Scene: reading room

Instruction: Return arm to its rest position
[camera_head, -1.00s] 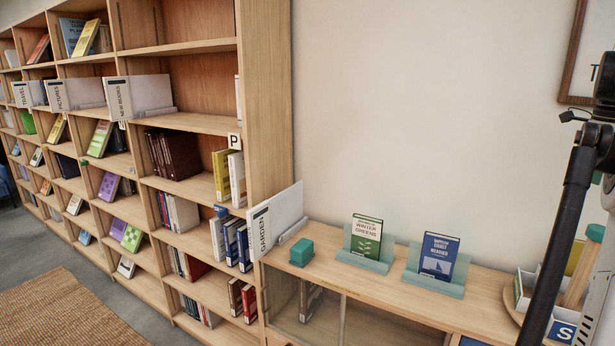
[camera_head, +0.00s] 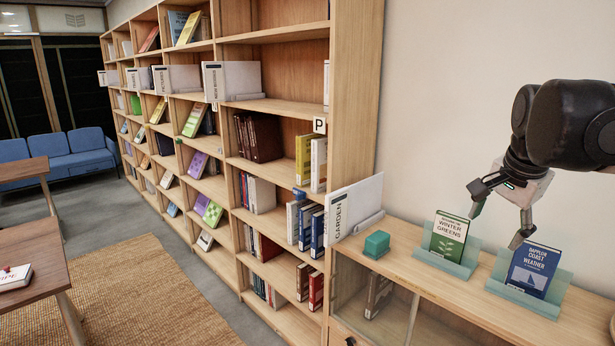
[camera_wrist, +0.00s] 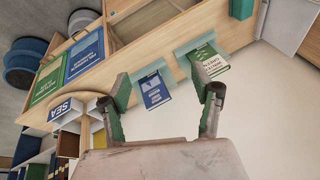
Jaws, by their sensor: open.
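My gripper (camera_head: 497,224) is at the right in the head view, in front of the wall and above the low cabinet. Its two fingers are spread, with nothing between them. In the wrist view my gripper (camera_wrist: 168,110) also shows open and empty. The green "Winter Greens" book (camera_head: 449,238) and the blue "Coast Weather" book (camera_head: 533,270) stand tilted back on pale green stands on the cabinet top. The fingertips appear above and in front of these books in the picture; I cannot tell the exact gap. Both books show in the wrist view too.
A tall bookshelf (camera_head: 354,90) with several books fills the left and middle. A white "Garden" sign (camera_head: 355,208) juts out beside a teal block (camera_head: 377,245) on the low cabinet (camera_head: 400,262). A blue sofa (camera_head: 66,157) and a wooden table (camera_head: 40,262) stand left.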

